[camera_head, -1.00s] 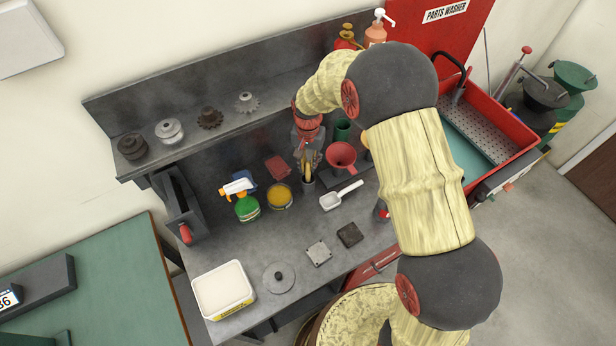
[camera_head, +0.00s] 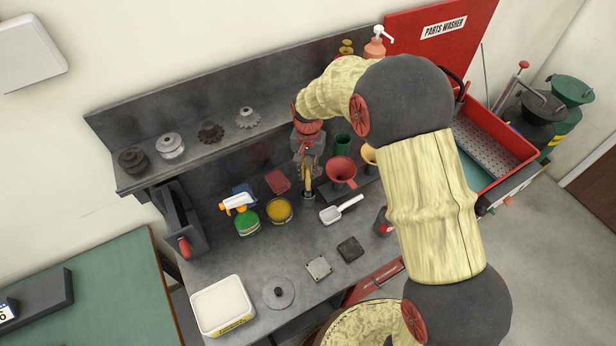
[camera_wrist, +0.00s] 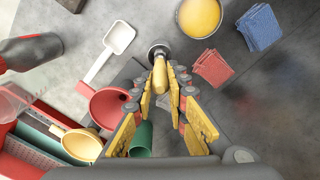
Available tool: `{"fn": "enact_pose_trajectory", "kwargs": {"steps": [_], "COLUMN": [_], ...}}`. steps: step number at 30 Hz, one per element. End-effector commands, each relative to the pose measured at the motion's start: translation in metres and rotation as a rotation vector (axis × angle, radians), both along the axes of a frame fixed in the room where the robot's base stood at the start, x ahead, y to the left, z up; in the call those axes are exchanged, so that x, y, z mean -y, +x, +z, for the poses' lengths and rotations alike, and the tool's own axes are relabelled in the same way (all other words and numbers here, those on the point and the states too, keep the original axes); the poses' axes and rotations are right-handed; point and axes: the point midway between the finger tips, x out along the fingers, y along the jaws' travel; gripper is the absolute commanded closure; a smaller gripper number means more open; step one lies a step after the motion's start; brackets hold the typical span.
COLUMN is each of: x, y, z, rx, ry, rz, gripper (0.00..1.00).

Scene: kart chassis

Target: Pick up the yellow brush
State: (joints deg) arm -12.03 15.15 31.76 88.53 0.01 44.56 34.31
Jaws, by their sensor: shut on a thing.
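The yellow brush (camera_wrist: 158,77) shows in the wrist view as a yellow handle between my fingertips. Its far end meets a small round grey cup (camera_wrist: 159,47); I cannot tell whether it is still inside. In the head view, the cup (camera_head: 308,193) stands on the grey bench, directly below my gripper (camera_head: 309,175). My gripper also shows in the wrist view (camera_wrist: 164,90), with yellow-padded fingers closed in on the handle. In the head view the brush is hard to separate from the fingers.
A red funnel (camera_head: 341,171) and a green cup (camera_head: 343,144) stand close right of my gripper. The shelf (camera_head: 270,121) runs behind.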

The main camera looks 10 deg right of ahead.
Motion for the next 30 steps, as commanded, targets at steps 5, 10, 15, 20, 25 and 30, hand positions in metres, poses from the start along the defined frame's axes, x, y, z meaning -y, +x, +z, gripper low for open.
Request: {"fn": "enact_pose_trajectory", "kwargs": {"steps": [5,10,15,20,25,30], "x": [0.0,0.0,0.0,0.0,0.0,0.0], "y": [0.001,0.001,0.001,0.0,0.0,0.0], "z": [0.038,0.073,0.105,0.126,0.137,0.139], "rx": [0.005,0.005,0.004,0.001,0.0,0.0], "ry": [0.001,0.001,0.001,0.001,0.0,0.0], "rz": [0.0,0.0,0.0,0.0,0.0,0.0], "gripper": [1.0,1.0,1.0,1.0,1.0,1.0]}}
